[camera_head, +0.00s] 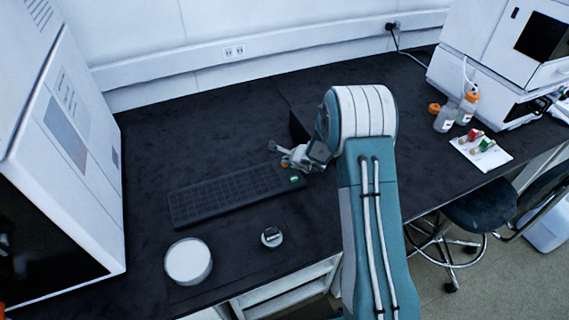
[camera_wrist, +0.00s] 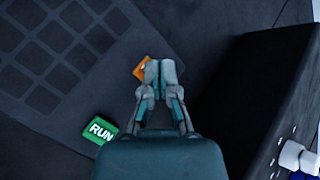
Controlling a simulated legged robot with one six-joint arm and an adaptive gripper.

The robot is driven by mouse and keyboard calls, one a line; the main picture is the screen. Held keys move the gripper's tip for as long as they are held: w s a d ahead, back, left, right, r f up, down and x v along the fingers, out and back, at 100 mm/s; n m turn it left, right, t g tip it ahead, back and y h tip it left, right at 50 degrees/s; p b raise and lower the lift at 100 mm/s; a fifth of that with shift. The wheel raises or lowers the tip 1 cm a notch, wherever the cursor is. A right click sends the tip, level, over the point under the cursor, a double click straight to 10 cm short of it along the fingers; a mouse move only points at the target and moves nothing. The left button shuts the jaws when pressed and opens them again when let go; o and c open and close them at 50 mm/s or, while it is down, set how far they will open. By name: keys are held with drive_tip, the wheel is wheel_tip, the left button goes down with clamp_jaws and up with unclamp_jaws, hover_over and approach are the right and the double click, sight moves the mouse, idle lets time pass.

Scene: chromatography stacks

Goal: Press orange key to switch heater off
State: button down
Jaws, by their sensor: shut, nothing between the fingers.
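The orange key (camera_wrist: 139,70) shows in the wrist view as a small piece at the top right corner of the dark key panel (camera_wrist: 60,90). My gripper (camera_wrist: 160,68) is shut and empty, with its fingertips over the key's right part and hiding much of it. I cannot tell whether they touch it. A green key marked RUN (camera_wrist: 101,130) lies lower left of the fingertips. In the head view the black keyboard (camera_head: 225,194) lies on the bench, with the green key (camera_head: 295,179) at its right end and my gripper (camera_head: 279,157) above that end.
A black box (camera_wrist: 262,95) stands close to the right of my gripper. A round white-topped dish (camera_head: 188,261) and a small round device (camera_head: 271,237) sit in front of the keyboard. A white instrument (camera_head: 75,150) stands at left. Bottles (camera_head: 446,117) stand far right.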

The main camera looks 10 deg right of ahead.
idle(0.3)
drive_tip(key=shift+r, duration=0.45)
drive_tip(key=shift+r, duration=0.15)
drive_tip(key=shift+r, duration=2.9)
